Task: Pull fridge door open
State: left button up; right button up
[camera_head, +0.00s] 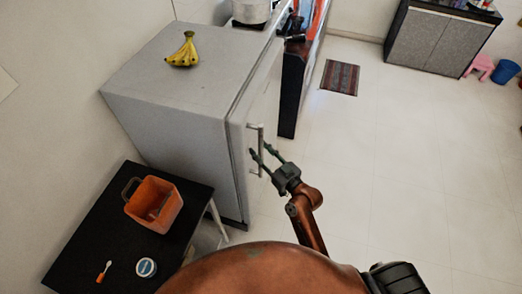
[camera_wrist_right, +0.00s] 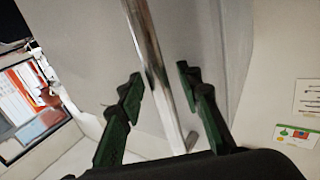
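A light grey fridge (camera_head: 180,85) stands at the left of the head view, with its door (camera_head: 240,130) on the right side, apparently closed. A vertical metal bar handle (camera_head: 262,135) is fixed on the door. My right gripper (camera_head: 261,160) is at the lower part of the handle. In the right wrist view, the handle (camera_wrist_right: 157,75) runs between the two green fingers of the gripper (camera_wrist_right: 158,85). The fingers are open, with a gap visible on both sides of the bar. My left gripper is not in view.
Bananas (camera_head: 183,52) lie on the fridge top. A black table (camera_head: 85,235) beside the fridge holds an orange container (camera_head: 153,204), a small round tin (camera_head: 146,267) and an orange-and-white item (camera_head: 104,271). A dark-sided cabinet (camera_head: 293,90) stands beyond the door. Open floor lies right.

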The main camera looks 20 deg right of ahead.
grip_shut()
jog(key=shift+d, duration=0.2)
dwell(0.5)
